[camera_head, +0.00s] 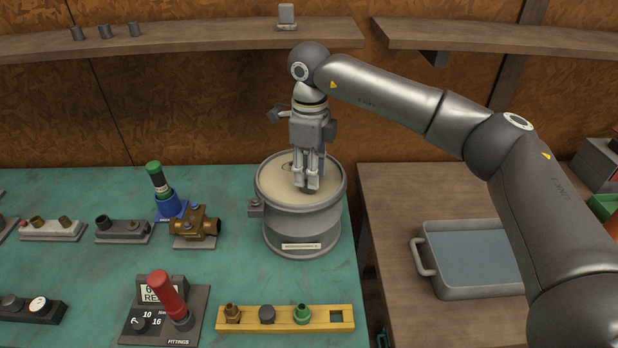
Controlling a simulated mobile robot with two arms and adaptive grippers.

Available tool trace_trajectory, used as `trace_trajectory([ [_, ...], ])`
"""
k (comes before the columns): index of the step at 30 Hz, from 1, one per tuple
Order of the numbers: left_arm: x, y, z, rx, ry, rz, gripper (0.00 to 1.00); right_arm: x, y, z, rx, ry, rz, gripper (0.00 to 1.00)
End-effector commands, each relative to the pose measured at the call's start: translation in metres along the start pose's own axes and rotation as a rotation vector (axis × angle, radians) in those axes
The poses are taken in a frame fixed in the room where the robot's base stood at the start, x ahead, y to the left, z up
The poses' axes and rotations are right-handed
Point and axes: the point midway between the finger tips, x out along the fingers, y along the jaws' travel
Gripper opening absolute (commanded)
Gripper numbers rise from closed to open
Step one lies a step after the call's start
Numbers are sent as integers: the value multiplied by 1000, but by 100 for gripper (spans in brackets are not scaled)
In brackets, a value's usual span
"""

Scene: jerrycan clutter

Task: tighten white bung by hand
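A grey drum (302,240) with a cream top (272,188) stands upright at the back right of the teal bench. My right gripper (309,186) points straight down over the drum top, its fingers close together and their tips at or just above the surface. I cannot tell whether they touch it or hold anything. No white bung can be made out; the fingers may hide it. A small round outline shows on the drum top beside the fingers. My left gripper is not in view.
Left of the drum are a brass valve (197,226) and a green-capped tool in a blue holder (168,208). In front lie a yellow fittings rack (285,319) and a red-handled tool (167,293). A grey tray (425,258) sits on the right-hand wooden table. Shelves run above.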

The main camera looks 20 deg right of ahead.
Motion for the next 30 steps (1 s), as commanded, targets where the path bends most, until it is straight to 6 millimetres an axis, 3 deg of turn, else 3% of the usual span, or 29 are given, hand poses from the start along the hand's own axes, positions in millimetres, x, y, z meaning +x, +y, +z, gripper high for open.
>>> trace_trajectory([
  [3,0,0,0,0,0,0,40,0,0,0,0,0,1,9],
  [7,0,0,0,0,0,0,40,0,0,0,32,0,1,9],
  [18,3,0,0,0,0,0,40,1,0,0,410,0,1,9],
  [30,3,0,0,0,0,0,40,0,0,0,457,0,1,9],
])
